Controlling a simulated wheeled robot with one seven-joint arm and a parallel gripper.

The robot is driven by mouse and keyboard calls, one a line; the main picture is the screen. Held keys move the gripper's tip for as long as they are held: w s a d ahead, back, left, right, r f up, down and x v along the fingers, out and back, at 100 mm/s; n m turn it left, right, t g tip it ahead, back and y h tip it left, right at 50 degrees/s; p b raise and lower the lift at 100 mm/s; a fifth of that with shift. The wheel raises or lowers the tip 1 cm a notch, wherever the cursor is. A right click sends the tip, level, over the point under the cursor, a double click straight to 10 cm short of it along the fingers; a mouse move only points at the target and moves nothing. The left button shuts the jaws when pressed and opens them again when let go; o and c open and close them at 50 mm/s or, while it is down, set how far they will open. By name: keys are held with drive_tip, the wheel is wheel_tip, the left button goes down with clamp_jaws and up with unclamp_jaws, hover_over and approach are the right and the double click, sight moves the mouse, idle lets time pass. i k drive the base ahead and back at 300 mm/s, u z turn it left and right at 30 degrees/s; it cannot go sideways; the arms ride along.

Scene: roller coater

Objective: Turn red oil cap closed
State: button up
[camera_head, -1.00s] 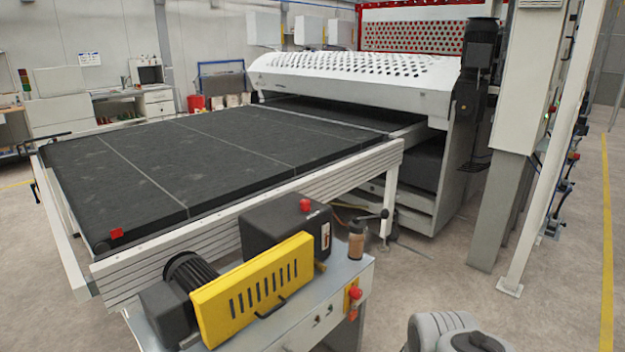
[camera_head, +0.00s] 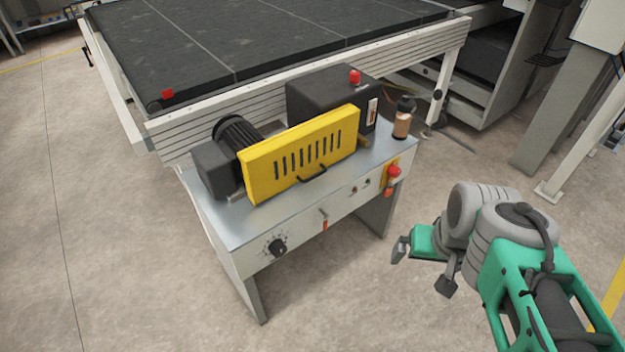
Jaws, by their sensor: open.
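The red oil cap (camera_head: 354,76) sits on top of the black box-shaped tank (camera_head: 325,98) at the back of the small machine. I cannot tell from here whether the cap is tight. My gripper (camera_head: 421,268) is open and empty, with dark fingers, at the lower right. It is in front of and to the right of the machine, well apart from the cap.
The machine table (camera_head: 217,213) carries a yellow guard (camera_head: 300,155), a motor (camera_head: 238,135) and a bottle (camera_head: 402,120). A red emergency button (camera_head: 393,171) is on its front right. The conveyor (camera_head: 270,30) stands behind. Floor on the left is clear.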

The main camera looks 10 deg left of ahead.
sight(354, 77)
drive_tip(key=k, duration=0.6)
drive_tip(key=z, duration=0.25)
drive_tip(key=i, duration=1.15)
drive_tip(key=u, duration=0.35)
drive_tip(key=i, duration=0.8)
drive_tip(key=u, duration=0.7)
